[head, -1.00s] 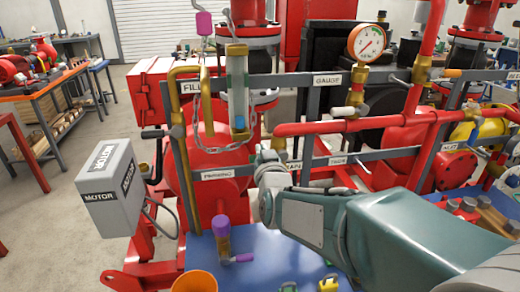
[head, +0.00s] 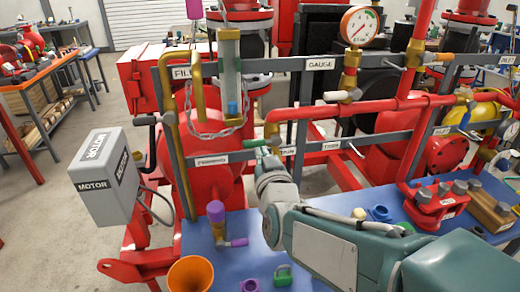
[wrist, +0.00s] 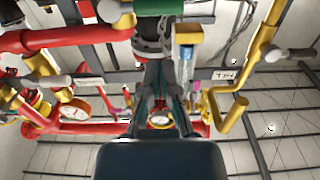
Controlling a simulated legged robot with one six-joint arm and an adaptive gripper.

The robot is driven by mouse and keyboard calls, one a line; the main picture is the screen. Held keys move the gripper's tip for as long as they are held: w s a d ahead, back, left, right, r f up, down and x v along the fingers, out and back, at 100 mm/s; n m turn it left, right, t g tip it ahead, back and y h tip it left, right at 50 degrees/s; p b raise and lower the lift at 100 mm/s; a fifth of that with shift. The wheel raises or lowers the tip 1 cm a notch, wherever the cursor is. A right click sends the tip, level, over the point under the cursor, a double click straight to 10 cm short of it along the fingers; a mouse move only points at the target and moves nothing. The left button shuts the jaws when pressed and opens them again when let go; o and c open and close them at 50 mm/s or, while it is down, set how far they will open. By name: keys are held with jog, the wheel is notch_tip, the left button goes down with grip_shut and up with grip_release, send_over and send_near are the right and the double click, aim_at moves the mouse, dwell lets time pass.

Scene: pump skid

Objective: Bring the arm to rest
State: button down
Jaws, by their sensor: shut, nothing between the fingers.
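My arm reaches in from the lower right of the head view. Its wrist sits over the blue tabletop (head: 215,262), in front of the skid's lower grey rail. My gripper (wrist: 160,85) shows in the wrist view as two dark fingers pointing away from the camera. They are shut with nothing held. In the head view the fingers are mostly hidden behind the wrist. A green handle (head: 255,142) shows just beyond the wrist, and a green part (wrist: 158,7) lies past the fingers in the wrist view. I cannot tell whether the fingers touch anything.
A grey motor box (head: 103,172) stands at left. A sight tube (head: 230,80), brass fill pipe (head: 168,110), pressure gauge (head: 358,25) and red pipes crowd the space ahead. An orange funnel (head: 190,274), a purple-handled valve (head: 216,212) and a green padlock (head: 283,275) are on the table.

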jog(key=s+d+f+g+h, duration=0.1)
jog(key=s+d+f+g, duration=0.1)
jog(key=s+d+g, duration=0.2)
jog(key=s+d+f+m+g+h, duration=0.1)
jog(key=s+d+f+g, duration=0.2)
jog(key=s, duration=0.7)
jog(key=s+d+f+m+g+h, duration=0.1)
jog(key=s+d+f+g, duration=0.2)
jog(key=s+d+g, duration=0.2)
jog(key=s+d, duration=0.2)
jog(key=shift+s+d, duration=0.2)
jog(key=shift+s, duration=0.2)
